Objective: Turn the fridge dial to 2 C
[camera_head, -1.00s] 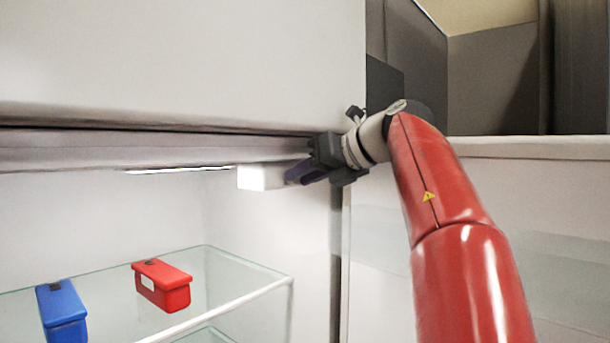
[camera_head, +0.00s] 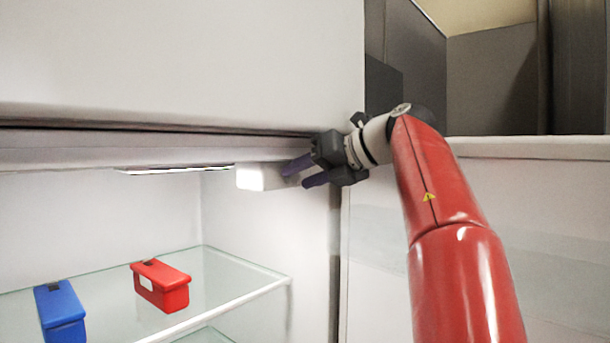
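The fridge (camera_head: 240,225) stands open, its lit interior on the left of the head view. A small white box (camera_head: 257,178) is fixed under the fridge's top, at the upper right of the interior. The dial and its markings cannot be made out. My gripper (camera_head: 294,175) is at the right end of this white box, with its two dark purple fingers pointing left and a gap between them. The fingers appear beside or over the box end; whether they touch anything cannot be told.
A glass shelf (camera_head: 232,277) below holds a red box (camera_head: 160,285) and a blue box (camera_head: 60,312). A light strip (camera_head: 175,170) runs under the fridge's top. The open door (camera_head: 400,255) is to the right, behind my red arm.

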